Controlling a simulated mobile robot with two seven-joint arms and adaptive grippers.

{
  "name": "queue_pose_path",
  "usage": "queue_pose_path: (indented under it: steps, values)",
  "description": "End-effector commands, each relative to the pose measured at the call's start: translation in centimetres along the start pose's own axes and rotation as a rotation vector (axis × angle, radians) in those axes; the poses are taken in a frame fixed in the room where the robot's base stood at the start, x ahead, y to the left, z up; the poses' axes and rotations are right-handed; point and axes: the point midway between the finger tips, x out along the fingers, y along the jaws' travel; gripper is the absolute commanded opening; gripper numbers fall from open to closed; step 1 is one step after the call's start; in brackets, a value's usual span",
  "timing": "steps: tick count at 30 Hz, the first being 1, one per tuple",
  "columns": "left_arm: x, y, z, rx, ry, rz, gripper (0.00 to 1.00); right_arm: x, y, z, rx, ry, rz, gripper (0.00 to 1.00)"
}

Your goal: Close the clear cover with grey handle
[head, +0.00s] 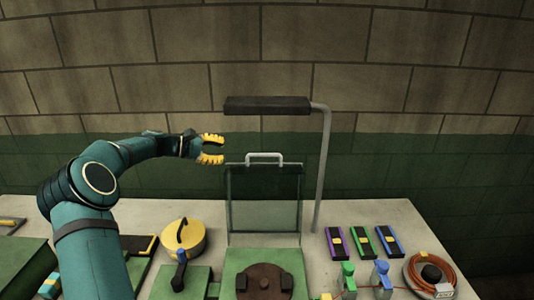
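The clear cover (264,200) stands upright at the back of a green base (236,264), so it is open. Its grey handle (265,157) is on the top edge. A brown round part (264,282) sits on the base in front of the cover. My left gripper (222,149) is to the left of the handle and a little higher in the picture. Its yellow fingers are apart with nothing between them. My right gripper is not in the view.
A lamp on a grey post (322,170) has its dark head (267,105) above the cover. A yellow round pot (184,240) stands left of the base. Purple, green and blue blocks (362,241) and a coiled orange cord (430,274) lie to the right.

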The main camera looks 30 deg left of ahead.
Motion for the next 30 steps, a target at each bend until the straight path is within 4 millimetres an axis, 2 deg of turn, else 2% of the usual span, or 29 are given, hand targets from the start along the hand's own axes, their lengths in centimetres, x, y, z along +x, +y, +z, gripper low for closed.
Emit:
queue_pose_path:
  steps: [12,18,24,30]
  values:
    - [7.8,-0.1,0.1,0.0,-0.003,-0.003,0.27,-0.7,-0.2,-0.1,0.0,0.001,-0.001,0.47]
    - [11.1,-0.1,0.1,0.0,-0.001,-0.004,0.27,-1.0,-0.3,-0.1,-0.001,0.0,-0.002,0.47]
    - [12.8,-0.1,0.0,0.001,0.001,-0.002,0.27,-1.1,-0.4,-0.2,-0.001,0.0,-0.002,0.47]
    - [13.2,-0.1,0.0,0.0,0.001,-0.002,0.27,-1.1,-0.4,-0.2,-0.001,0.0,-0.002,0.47]
